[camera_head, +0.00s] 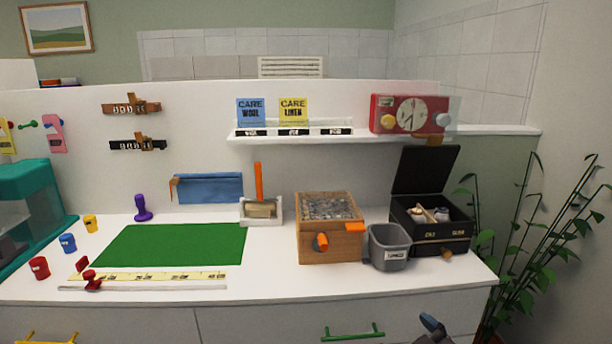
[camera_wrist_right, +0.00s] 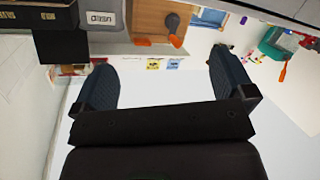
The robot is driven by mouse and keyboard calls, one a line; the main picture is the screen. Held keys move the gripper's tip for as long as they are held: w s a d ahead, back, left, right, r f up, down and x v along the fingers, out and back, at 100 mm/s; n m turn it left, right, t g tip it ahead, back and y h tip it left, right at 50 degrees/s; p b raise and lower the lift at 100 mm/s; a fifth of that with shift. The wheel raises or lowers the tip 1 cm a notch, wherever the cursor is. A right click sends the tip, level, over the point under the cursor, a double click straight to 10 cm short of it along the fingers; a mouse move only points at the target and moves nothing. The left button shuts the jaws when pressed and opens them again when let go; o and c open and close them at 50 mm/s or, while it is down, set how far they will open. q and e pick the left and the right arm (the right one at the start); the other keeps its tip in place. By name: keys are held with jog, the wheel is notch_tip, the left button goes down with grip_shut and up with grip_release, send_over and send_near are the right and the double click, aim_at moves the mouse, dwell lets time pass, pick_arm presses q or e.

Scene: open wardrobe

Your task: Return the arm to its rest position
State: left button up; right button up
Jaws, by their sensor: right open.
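My right gripper (camera_head: 432,326) shows only in part at the bottom right edge of the head view, low in front of the counter and right of the green drawer handle (camera_head: 352,333). In the right wrist view my right gripper (camera_wrist_right: 162,78) has its two dark fingers wide apart. Nothing is held between them. The rest of my right arm is outside the head view. My left arm and gripper do not show.
A white counter (camera_head: 270,281) holds a green mat (camera_head: 170,246), a wooden box (camera_head: 330,243), a grey bin (camera_head: 390,247) and an open black box (camera_head: 430,228). A yellow drawer handle (camera_head: 48,338) sits at lower left. A leafy plant (camera_head: 520,270) stands right of the counter.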

jog(key=s+d+f+m+g+h, duration=0.1)
jog(key=s+d+f+m, duration=0.1)
jog(key=s+f, duration=0.3)
jog(key=s+d+f+m+g+h+p, duration=0.1)
jog(key=s+f, duration=0.5)
jog(key=s, duration=0.7)
jog(key=s+d+f+m+g+h, duration=0.2)
jog(key=s+d+f+m+h, duration=0.1)
jog(key=s, duration=0.6)
notch_tip(320, 180, down, 2)
jog(key=shift+s+d+f+m, duration=0.15)
jog(key=shift+d+m, duration=0.25)
jog(key=shift+d, duration=0.35)
